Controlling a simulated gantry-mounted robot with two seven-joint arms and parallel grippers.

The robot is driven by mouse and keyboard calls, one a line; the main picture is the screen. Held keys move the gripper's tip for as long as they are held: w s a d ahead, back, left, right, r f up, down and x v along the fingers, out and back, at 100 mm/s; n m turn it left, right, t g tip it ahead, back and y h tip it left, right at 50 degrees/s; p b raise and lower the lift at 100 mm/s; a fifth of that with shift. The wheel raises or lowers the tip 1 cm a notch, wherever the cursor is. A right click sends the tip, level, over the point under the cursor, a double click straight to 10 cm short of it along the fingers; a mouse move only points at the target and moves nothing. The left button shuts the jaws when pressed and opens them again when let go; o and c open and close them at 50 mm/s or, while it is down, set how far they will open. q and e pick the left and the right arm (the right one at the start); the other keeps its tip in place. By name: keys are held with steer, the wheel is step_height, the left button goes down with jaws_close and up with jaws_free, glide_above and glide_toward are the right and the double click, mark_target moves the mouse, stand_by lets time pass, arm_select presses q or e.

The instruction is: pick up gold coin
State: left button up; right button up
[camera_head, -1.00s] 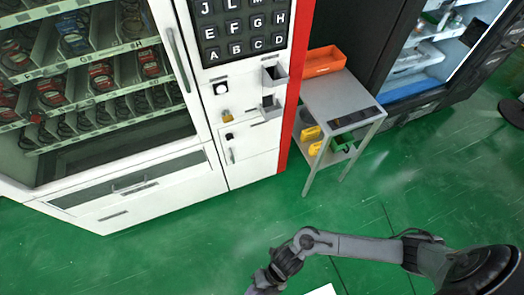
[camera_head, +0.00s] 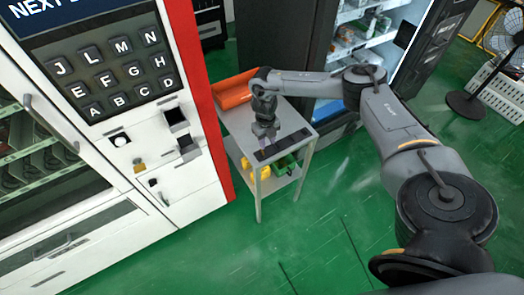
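No gold coin can be made out in this view; it may be too small, or hidden by my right gripper. My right gripper (camera_head: 265,139) points down over the front part of the grey side table (camera_head: 293,123), close to the dark strip (camera_head: 283,146) along the table's front edge. Its fingertips are too small and dark to show whether they are open or shut, or whether they touch the top. My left gripper is not in view.
An orange tray (camera_head: 233,91) lies at the back left of the table, beside my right wrist. Yellow and green items (camera_head: 284,165) sit on the shelf below. The white vending machine (camera_head: 190,190), with letter keys (camera_head: 111,76), stands left. Green floor (camera_head: 320,240) is clear in front.

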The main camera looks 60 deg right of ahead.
mark_target(262, 152)
steer(key=shift+t, duration=0.4)
steer(key=shift+w+d+f+b, duration=0.1)
steer(key=shift+w+f, duration=0.3)
steer(key=shift+f, duration=0.95)
steer(key=shift+w+d+f+b, duration=0.15)
steer(key=shift+w+f, duration=0.3)
steer(key=shift+f, duration=0.9)
steer(key=shift+w+d+f+b, duration=0.1)
steer(key=shift+w+f, duration=0.3)
steer(key=shift+f, duration=0.95)
jaws_close()
